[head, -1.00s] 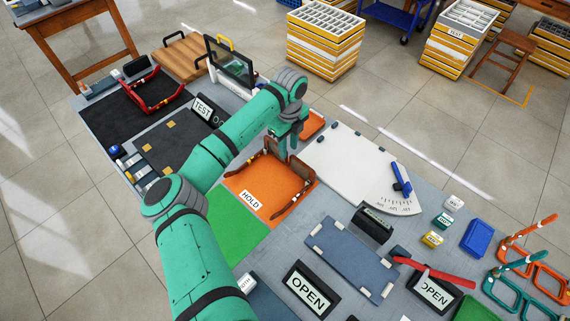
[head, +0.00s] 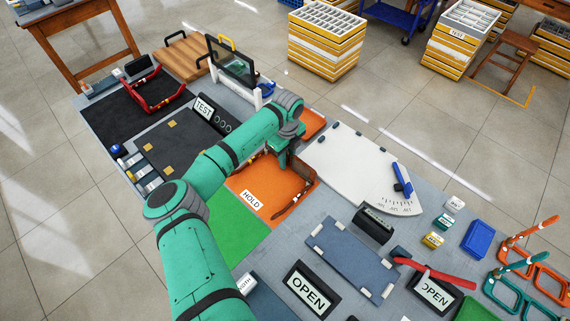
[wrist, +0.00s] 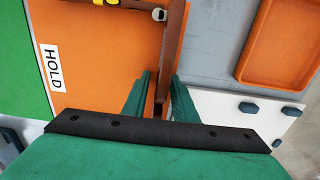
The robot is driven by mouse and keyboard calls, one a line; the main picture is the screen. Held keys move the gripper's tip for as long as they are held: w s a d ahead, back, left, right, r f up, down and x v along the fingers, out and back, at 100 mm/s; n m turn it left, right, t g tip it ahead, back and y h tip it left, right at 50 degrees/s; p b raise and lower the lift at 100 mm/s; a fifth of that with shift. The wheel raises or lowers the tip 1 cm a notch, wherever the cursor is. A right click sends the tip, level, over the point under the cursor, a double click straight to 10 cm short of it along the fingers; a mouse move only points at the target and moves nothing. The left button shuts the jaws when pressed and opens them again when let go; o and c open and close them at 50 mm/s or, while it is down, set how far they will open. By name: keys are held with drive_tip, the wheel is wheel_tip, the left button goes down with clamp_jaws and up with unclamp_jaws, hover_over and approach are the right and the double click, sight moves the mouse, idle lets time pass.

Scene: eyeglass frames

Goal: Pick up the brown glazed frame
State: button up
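The brown glazed frame (head: 305,174) stands on the orange mat labelled HOLD (head: 248,188), with its temples reaching toward the front of the mat. My gripper (head: 283,163) is down at the frame's front, and my wrist hides part of it there. In the wrist view my two green fingers (wrist: 162,98) are apart, one on each side of the frame's brown front (wrist: 171,52), which is seen edge-on. A gap shows beside the left finger; whether the right finger touches is unclear.
A white board with an angle scale (head: 345,165) lies right of the mat, with a blue tool on it. An orange tray (wrist: 280,45) is close beyond the mat. A green mat (head: 238,232) adjoins it. A red frame (head: 152,98) stands on the black mat at left.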

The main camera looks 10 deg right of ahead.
clamp_jaws()
drive_tip(key=shift+r, duration=0.15)
